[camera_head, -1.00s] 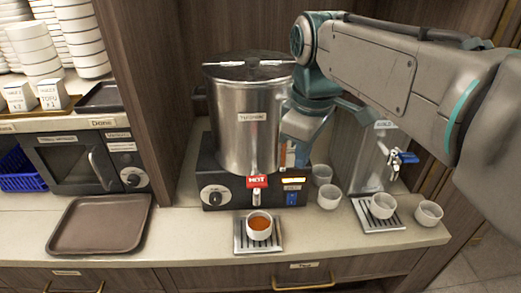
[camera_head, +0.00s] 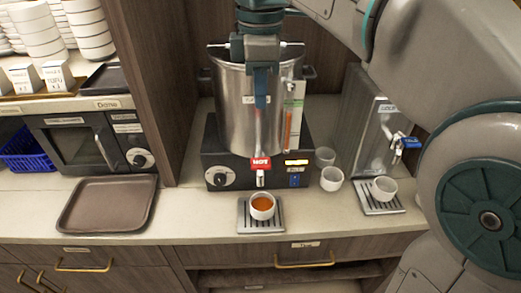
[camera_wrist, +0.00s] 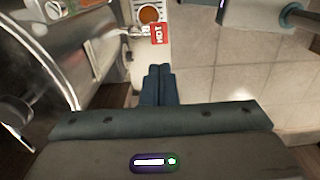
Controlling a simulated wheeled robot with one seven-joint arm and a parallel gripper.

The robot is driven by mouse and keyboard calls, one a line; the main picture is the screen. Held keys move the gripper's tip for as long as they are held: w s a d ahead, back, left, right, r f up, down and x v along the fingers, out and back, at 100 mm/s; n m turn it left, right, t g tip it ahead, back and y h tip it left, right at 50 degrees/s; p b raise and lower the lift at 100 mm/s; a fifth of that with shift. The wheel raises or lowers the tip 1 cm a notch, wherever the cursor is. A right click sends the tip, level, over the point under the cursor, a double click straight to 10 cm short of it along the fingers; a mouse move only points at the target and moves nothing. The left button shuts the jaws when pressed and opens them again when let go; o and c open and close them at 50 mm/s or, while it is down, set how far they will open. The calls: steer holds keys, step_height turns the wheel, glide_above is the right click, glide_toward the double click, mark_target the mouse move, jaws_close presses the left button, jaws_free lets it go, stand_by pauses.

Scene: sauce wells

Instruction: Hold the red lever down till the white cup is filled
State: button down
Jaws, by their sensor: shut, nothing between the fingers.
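The red lever (camera_head: 261,163), marked HOT, sits above the spout at the front of the steel urn (camera_head: 235,115). The white cup (camera_head: 262,214) stands upright below the spout on a drip tray (camera_head: 243,218) and holds orange-brown liquid; its exact level is hard to judge. My gripper (camera_head: 261,104) points down in front of the urn, above the lever and apart from it, shut and empty. The wrist view shows my shut fingers (camera_wrist: 160,70), with the red lever (camera_wrist: 158,34) beyond them and the white cup (camera_wrist: 149,15) near the top edge.
Two empty cups (camera_head: 332,179) stand right of the urn base. Another cup (camera_head: 384,189) sits under the cold dispenser (camera_head: 372,130) with a blue lever (camera_head: 411,142). A brown tray (camera_head: 107,203) lies on the left. My arm covers the counter's right end.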

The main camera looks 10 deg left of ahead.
mark_target(261, 167)
step_height(261, 167, down, 14)
steer(key=shift+r, duration=0.1)
stand_by(0.5)
steer(key=f+t+b, duration=0.1)
steer(key=b, duration=0.1)
steer(key=shift+s+f+b, duration=0.1)
steer(key=shift+s+b, duration=0.1)
steer(key=shift+b, duration=0.1)
steer(key=t+b, duration=0.1)
steer(key=b, duration=0.1)
steer(key=s+f+t+b, duration=0.1)
steer(key=b, duration=0.2)
steer(key=shift+d+f+y, duration=0.1)
steer(key=shift+f+y, duration=0.15)
steer(key=shift+y, duration=0.05)
steer(key=shift+w+r+t, duration=0.1)
steer(key=shift+r+t, duration=0.2)
steer(key=shift+r+p, duration=0.85)
steer(key=shift+p, duration=0.05)
